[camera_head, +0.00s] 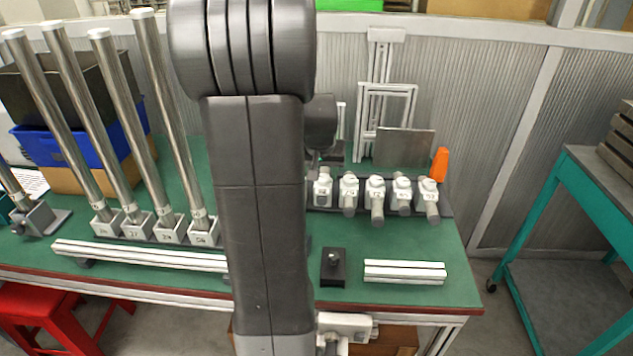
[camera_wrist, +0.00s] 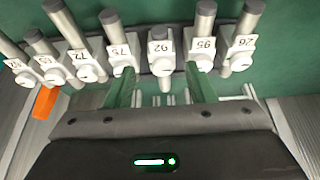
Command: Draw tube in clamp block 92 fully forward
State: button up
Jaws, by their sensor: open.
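Clamp block 92 (camera_wrist: 160,62) is a white block in the middle of a row of similar blocks in the wrist view. Its grey tube (camera_wrist: 158,33) has a dark end that stands out only a little on the upper side; a short length shows below the block. In the head view block 92 (camera_head: 322,190) appears to be the leftmost visible one, beside my arm. My gripper (camera_wrist: 160,70) is open, its two greenish fingers apart on either side of block 92's lower side. Nothing is between them except the tube's lower part. The head view hides the fingers.
Neighbouring blocks 75 (camera_wrist: 123,57) and 95 (camera_wrist: 201,48) stand close on either side, their tubes reaching further up. An orange object (camera_head: 439,165) stands at the row's right end. A black block (camera_head: 333,268) and white rails (camera_head: 404,272) lie in front on the green table.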

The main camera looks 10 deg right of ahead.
aim_at(322, 197)
jog(key=x, duration=1.3)
jog(key=shift+f, duration=0.2)
